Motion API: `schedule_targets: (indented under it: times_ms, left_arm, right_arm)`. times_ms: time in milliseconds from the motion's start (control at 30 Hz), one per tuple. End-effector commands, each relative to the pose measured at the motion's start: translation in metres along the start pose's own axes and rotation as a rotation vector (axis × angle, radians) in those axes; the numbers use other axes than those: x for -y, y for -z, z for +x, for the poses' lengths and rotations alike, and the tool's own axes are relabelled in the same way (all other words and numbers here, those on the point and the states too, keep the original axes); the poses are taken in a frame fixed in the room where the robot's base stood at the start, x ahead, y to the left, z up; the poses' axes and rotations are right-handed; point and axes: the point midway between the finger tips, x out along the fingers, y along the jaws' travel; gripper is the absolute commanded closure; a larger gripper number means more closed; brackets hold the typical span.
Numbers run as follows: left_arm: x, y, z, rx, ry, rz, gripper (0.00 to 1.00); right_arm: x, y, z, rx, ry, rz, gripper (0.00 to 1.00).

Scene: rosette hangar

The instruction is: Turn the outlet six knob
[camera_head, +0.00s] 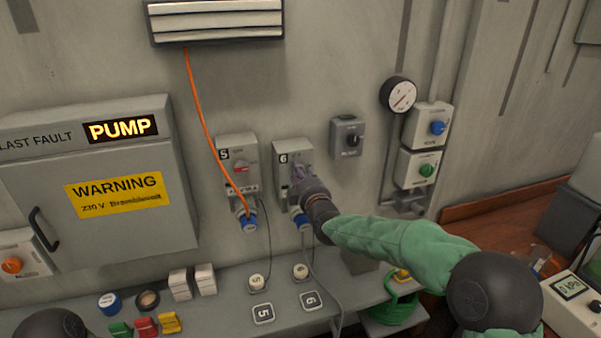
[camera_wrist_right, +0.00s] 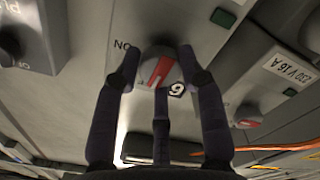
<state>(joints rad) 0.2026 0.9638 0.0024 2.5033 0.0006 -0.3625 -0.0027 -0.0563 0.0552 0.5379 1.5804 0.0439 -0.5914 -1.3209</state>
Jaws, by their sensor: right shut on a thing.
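The outlet six box (camera_head: 293,151) is a light grey box on the wall marked 6. In the head view my right gripper covers its knob. In the right wrist view the outlet six knob (camera_wrist_right: 156,71) is round and grey with a red bar, beside an upside-down 6 label. My right gripper (camera_wrist_right: 160,62) is shut on this knob, with one finger on each side and a third finger below. It also shows in the head view (camera_head: 300,178), reaching in from the lower right. My left gripper is not in view.
The outlet five box (camera_head: 237,150) with its red-marked knob is close on the left. An orange cable (camera_head: 205,120) runs down to its blue plug. A grey switch box (camera_head: 347,138) is on the right. A shelf (camera_head: 235,305) with small items is below.

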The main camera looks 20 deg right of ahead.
Motion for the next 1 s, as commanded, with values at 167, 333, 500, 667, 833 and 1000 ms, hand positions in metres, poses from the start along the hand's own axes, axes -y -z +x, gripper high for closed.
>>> schedule_targets:
  times_ms: [167,333,500,667,833,1000]
  left_arm:
    - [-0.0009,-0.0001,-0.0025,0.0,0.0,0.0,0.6]
    - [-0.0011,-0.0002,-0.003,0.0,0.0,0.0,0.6]
    - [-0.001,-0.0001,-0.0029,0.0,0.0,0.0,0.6]
    - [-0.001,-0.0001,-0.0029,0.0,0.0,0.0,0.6]
    - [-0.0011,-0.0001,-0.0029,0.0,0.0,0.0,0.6]
    - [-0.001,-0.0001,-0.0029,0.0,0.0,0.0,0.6]
  right_arm:
    - [-0.0011,0.0009,0.0001,-0.001,-0.002,-0.046,0.92]
    - [-0.0008,0.0008,0.0001,-0.002,-0.002,-0.062,0.92]
    - [-0.0006,0.0007,0.0001,-0.002,-0.002,-0.065,0.92]
    - [-0.0005,0.0008,0.0001,-0.002,-0.001,-0.064,0.92]
    - [-0.0003,0.0006,0.0001,-0.001,-0.001,-0.063,0.36]
    - [-0.0001,0.0004,0.0,-0.001,0.0,-0.063,0.36]
